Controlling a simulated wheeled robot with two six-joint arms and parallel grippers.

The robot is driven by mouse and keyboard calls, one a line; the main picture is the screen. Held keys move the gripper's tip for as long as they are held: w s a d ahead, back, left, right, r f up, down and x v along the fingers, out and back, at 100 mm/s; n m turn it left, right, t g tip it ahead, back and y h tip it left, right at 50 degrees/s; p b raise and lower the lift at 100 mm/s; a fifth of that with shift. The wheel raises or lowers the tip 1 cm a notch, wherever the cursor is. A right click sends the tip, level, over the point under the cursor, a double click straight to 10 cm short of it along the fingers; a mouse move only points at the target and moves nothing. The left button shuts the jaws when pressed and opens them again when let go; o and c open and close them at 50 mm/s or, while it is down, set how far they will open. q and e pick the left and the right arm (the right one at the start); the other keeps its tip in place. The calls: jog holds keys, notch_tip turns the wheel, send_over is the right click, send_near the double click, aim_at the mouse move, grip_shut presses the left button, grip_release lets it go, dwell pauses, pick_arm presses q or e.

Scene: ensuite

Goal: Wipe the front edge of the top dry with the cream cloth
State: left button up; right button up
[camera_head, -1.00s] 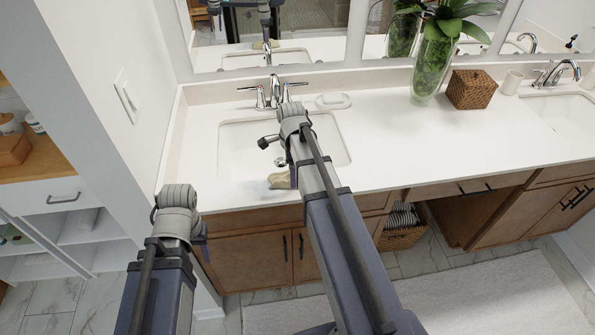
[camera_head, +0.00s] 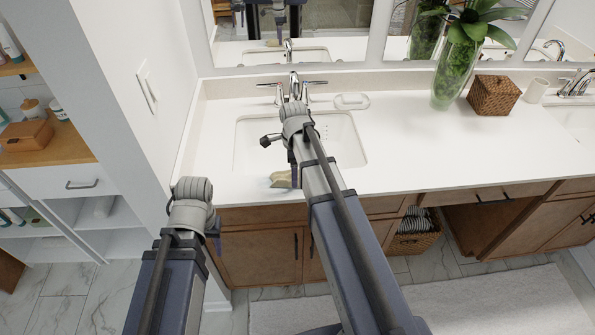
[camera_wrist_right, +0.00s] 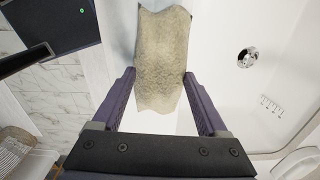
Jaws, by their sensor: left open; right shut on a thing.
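The cream cloth (camera_head: 282,180) lies on the front edge of the white top (camera_head: 430,165), in front of the left sink. My right gripper (camera_wrist_right: 158,78) is shut on the cloth, which spreads out beyond its fingers in the right wrist view (camera_wrist_right: 163,50). In the head view my right arm hides part of the cloth. A faint bluish wet patch (camera_head: 261,184) shows at the cloth's left side on the front edge. My left gripper (camera_head: 216,236) is open and empty, in front of the cabinet and left of the cloth; its fingers are mostly hidden.
The left sink (camera_head: 348,150) lies behind the cloth, with a chrome tap (camera_head: 293,88) and a white soap dish (camera_head: 352,101) at the back. A plant vase (camera_head: 455,72) and a wicker box (camera_head: 494,95) stand further right. A wall (camera_head: 145,130) closes the left side.

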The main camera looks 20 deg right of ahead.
aim_at(283, 174)
jog(key=shift+w+a, duration=0.3)
jog(key=shift+a, duration=0.55)
jog(key=shift+w+a, duration=0.25)
jog(key=shift+a, duration=0.6)
jog(key=shift+w+a, duration=0.25)
jog(key=shift+a, duration=0.65)
jog(key=shift+w+a, duration=0.2)
jog(key=shift+a, duration=0.7)
jog(key=shift+a, duration=0.1)
jog(key=shift+w+a, duration=0.3)
jog(key=shift+a, duration=0.6)
jog(key=shift+w+a, duration=0.3)
jog(key=shift+a, duration=0.6)
jog(key=shift+d+r, duration=0.1)
notch_tip(283, 174, up, 6)
jog(key=p, duration=0.6)
